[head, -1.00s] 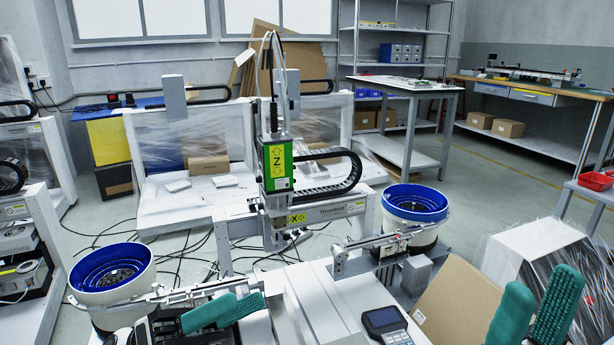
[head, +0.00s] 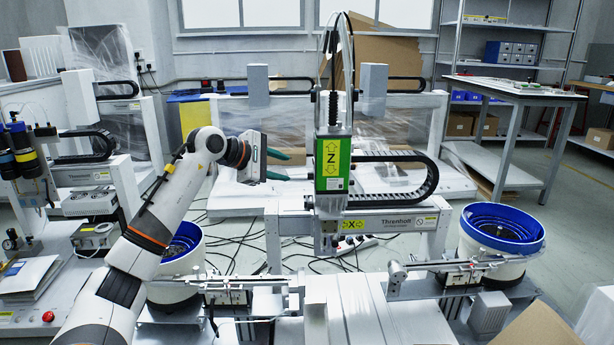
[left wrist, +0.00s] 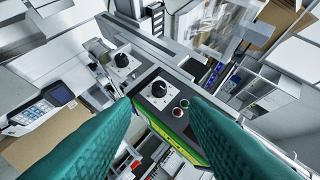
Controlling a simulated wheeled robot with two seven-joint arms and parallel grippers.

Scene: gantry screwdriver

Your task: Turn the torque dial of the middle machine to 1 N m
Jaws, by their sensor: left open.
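The middle machine is a gantry with a green and yellow Z carriage (head: 332,165) in the head view. No dial face can be made out there. In the left wrist view, a dial with a dark knob and white scale (left wrist: 158,90) sits on a dark panel beside a red and a green button. A second, similar dial (left wrist: 122,60) is farther up and left. My left gripper (head: 287,167) is open, left of the carriage. In the wrist view, its green fingers (left wrist: 160,103) lie either side of the nearer dial, apart from it. The dial settings are too small to read. My right gripper is out of view.
Blue-rimmed feeder bowls (head: 502,228) and (head: 183,243) stand right and left of the gantry, with linear tracks between. A hand-held terminal (left wrist: 52,97) shows at the left of the wrist view. Cables lie on the floor behind.

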